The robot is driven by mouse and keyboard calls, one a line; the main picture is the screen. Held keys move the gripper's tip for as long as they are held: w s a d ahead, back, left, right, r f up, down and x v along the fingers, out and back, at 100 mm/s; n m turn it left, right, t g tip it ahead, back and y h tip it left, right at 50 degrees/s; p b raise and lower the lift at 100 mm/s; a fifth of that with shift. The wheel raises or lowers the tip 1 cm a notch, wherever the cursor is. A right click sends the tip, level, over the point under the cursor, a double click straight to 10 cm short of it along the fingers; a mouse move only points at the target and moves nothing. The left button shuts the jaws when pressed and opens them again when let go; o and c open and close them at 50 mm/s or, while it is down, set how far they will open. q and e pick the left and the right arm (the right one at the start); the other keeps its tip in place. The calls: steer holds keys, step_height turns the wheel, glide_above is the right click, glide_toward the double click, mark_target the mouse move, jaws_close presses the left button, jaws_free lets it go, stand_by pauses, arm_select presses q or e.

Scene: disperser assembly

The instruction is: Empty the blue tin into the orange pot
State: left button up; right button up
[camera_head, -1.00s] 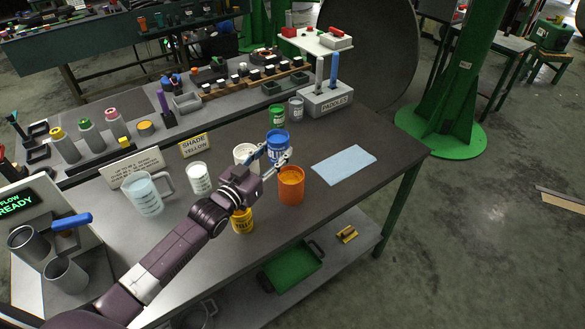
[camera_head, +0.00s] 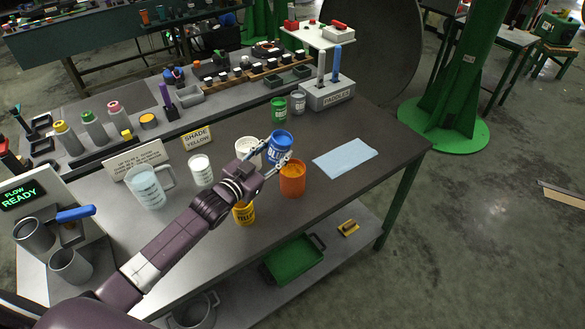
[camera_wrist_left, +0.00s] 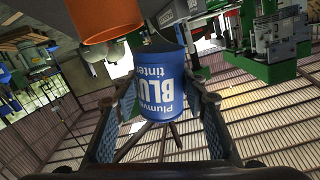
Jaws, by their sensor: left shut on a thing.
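The blue tin (camera_head: 279,142) is held in my left gripper (camera_head: 279,161), which is shut around its sides. It is up off the table, just behind and above the orange pot (camera_head: 292,182), and looks slightly tilted. The orange pot stands upright on the table, its rim close to the fingers. In the left wrist view the blue tin (camera_wrist_left: 160,82) sits between both fingers (camera_wrist_left: 165,115) with its label upside down, and the orange pot (camera_wrist_left: 100,18) is at the top left. The tin's contents cannot be seen. My right gripper is not in view.
A white cup (camera_head: 247,150) stands behind my gripper and a yellow tin (camera_head: 244,214) stands below it. A blue cloth (camera_head: 345,158) lies right of the pot. A green tin (camera_head: 279,109) and a paddle holder (camera_head: 328,95) stand behind. The table's front right is clear.

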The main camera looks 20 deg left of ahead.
arm_select(q)
steer(key=shift+a, duration=0.1)
steer(key=shift+f, duration=0.15)
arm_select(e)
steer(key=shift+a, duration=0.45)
arm_select(q)
steer(key=shift+f+m, duration=0.1)
steer(key=shift+m, duration=0.2)
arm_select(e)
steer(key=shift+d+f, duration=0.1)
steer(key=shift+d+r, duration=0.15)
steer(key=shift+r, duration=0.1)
arm_select(q)
steer(key=shift+p, duration=0.3)
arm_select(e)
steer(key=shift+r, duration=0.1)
arm_select(q)
steer(key=shift+r+m+y, duration=0.3)
steer(key=shift+m+y, duration=0.1)
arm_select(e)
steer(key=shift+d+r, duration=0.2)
arm_select(q)
steer(key=shift+g+p, duration=0.3)
steer(key=shift+p, duration=0.05)
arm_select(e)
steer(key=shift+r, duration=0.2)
